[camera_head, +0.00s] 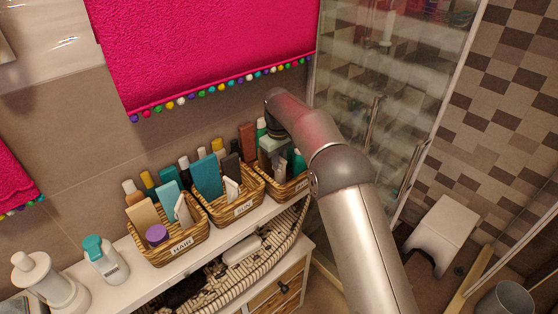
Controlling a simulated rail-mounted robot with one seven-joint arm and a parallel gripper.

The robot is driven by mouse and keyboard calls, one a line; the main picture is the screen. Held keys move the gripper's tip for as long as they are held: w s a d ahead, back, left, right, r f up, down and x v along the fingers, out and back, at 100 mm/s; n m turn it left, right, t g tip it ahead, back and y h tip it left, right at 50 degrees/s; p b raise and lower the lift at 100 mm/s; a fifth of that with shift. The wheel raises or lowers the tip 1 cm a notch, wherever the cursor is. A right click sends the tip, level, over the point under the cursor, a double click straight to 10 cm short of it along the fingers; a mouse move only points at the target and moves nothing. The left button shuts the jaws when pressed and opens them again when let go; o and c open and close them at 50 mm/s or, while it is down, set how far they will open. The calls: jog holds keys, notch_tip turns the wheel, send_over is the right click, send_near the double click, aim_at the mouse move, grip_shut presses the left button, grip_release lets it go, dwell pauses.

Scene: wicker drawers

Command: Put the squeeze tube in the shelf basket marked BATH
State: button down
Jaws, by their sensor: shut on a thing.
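My gripper (278,165) points down over the right-hand shelf basket (284,191). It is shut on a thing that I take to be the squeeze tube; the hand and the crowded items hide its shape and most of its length. The right-hand basket's label (302,184) is too small and partly cut off to read surely; the other two labels read HAIR (181,246) and SUN (243,208). I cannot tell whether the held thing touches the basket floor or its contents.
The HAIR basket (165,255) and SUN basket (226,217) stand to the left, packed with bottles and boxes. A white pump bottle (45,283) and a teal-capped bottle (106,262) stand on the white shelf. A pink towel (200,50) hangs behind; a glass shower panel is to the right.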

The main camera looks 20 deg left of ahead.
jog(key=c, duration=1.4)
grip_release()
jog(key=shift+f, duration=0.1)
notch_tip(320, 180, up, 11)
jog(key=shift+r, duration=0.1)
jog(key=shift+s+r, duration=0.1)
jog(key=shift+r, duration=0.45)
